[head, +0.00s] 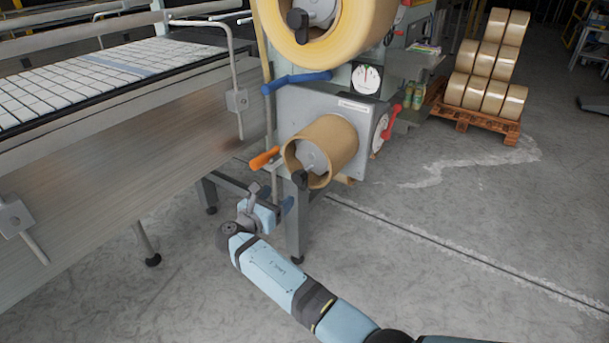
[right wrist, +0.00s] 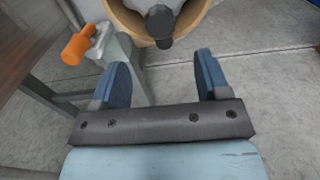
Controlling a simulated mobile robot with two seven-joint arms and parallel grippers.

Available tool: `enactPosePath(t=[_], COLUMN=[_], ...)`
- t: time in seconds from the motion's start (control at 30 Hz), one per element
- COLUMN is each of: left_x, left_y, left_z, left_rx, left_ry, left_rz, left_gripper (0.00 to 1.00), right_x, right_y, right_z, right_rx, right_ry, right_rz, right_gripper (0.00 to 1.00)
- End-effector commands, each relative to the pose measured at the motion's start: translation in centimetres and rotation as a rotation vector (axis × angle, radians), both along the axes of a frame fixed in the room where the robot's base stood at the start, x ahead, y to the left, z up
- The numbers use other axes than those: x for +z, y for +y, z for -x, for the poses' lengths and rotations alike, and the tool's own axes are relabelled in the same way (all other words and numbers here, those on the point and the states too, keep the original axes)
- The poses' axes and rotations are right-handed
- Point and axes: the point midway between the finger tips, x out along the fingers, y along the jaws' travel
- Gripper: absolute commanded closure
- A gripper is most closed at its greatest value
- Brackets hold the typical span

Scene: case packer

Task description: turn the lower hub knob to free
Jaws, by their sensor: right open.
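The lower hub knob (head: 301,180) is a small black knob at the front centre of the lower roll hub. It also shows in the right wrist view (right wrist: 159,24), at the top middle, beyond the fingertips. The lower roll (head: 337,142) is a brown, nearly bare ring around a grey hub. My right gripper (head: 274,198) is below and slightly left of the knob, apart from it. In the right wrist view its two blue fingers (right wrist: 163,66) are spread with nothing between them. My left gripper is not in view.
An orange handle (head: 264,158) sticks out left of the lower roll and also shows in the wrist view (right wrist: 78,46). A large tape roll (head: 360,30) hangs above, with a blue lever (head: 297,82) below it. The conveyor (head: 120,135) stands left.

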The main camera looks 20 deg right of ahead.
Motion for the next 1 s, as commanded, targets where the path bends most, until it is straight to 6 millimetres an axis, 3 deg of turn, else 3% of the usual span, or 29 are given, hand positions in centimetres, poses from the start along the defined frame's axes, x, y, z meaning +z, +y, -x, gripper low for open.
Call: enactPosePath(t=[0.5,0.7,1.0], left_x=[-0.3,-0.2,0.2], left_y=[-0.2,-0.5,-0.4], left_z=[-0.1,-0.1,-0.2], left_rx=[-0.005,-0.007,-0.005], left_ry=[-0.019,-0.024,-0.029], left_rz=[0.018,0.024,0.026], left_gripper=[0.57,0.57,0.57], right_x=[-0.1,0.0,0.0], right_y=[-8.2,-9.4,-9.6], right_z=[-6.3,-7.3,-7.5], right_rx=[-0.002,0.0,0.0], right_ry=[-0.001,-0.001,-0.001], right_rz=[0.0,-0.001,-0.002], right_gripper=[0.31,0.31,0.31])
